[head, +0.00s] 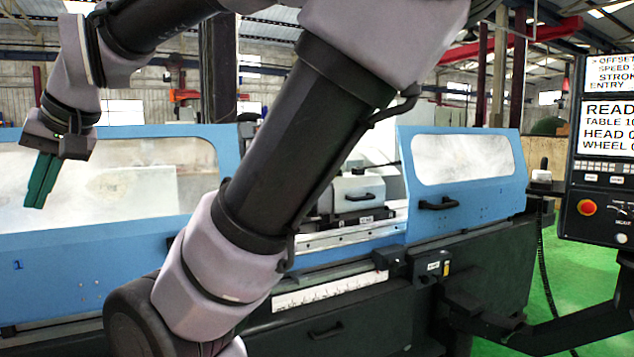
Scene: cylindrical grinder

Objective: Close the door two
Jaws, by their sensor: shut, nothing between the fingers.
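The grinder has two blue sliding doors with clear windows. The left door (110,247) is marked "1". The right door (465,200) has a black handle (438,204) near its left edge; I cannot read a clear number on it. A gap between the doors shows the machine's inside, so they stand apart. My gripper (36,204), with teal fingers, is shut and empty. It hangs at the far left, in front of the left door's window as seen here, well away from the right door. My arm hides part of the gap and part of the left door.
A grey workhead (355,192) shows in the gap. A control panel (603,150) on a dark support arm (560,325) stands at the right, near the right door's end. A dark machine base (350,330) runs below the doors. Green floor shows at the right.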

